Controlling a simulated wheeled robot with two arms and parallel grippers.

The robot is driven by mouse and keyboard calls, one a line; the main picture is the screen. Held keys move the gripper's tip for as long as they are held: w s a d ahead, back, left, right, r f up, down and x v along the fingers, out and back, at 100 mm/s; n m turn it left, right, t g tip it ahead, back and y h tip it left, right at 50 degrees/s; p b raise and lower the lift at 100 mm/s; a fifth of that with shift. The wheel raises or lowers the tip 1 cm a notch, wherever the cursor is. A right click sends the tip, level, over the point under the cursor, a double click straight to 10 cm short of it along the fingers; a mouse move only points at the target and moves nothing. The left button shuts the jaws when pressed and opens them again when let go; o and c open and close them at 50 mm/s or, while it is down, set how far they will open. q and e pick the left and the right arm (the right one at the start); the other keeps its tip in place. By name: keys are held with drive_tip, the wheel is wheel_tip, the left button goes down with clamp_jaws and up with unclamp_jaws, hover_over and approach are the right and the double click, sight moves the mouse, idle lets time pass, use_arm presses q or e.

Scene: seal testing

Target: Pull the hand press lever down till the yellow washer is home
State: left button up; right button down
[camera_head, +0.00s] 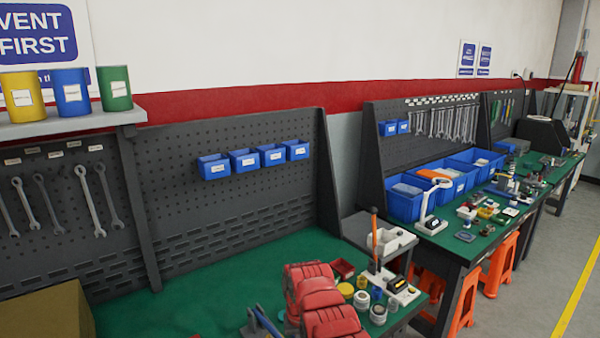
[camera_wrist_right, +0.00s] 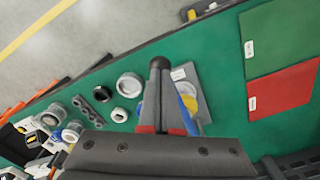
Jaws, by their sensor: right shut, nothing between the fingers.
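In the right wrist view my right gripper (camera_wrist_right: 160,64) is shut and empty, its dark fingertips together over the green bench. Just beyond and beside the fingers is a grey plate (camera_wrist_right: 204,112) with a pale label, a blue bar (camera_wrist_right: 184,92) and a yellow round part (camera_wrist_right: 189,104), probably the hand press with the yellow washer. The fingers hide part of it, and I cannot tell how the washer sits. In the head view a dark and blue piece (camera_head: 264,322) is cut off at the bottom edge, beside my red right arm. The lever is not clear. My left gripper is out of view.
Several rings, cups and small devices stand on the bench's right end (camera_head: 384,292), also to the left in the wrist view (camera_wrist_right: 128,85). Green (camera_wrist_right: 280,40) and red (camera_wrist_right: 285,92) panels lie at the wrist view's right. A pegboard (camera_head: 230,160) stands behind.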

drive_tip(key=shift+f, duration=0.45)
drive_tip(key=shift+s+d+f, duration=0.1)
drive_tip(key=shift+f, duration=0.1)
drive_tip(key=shift+s+f, duration=0.1)
drive_tip(key=shift+f, duration=0.55)
wheel_tip(320, 180, up, 6)
drive_tip(key=p, duration=0.5)
drive_tip(key=shift+f, duration=0.15)
drive_tip(key=shift+r+p, duration=1.3)
drive_tip(key=shift+r, duration=0.45)
drive_tip(key=shift+f, duration=0.15)
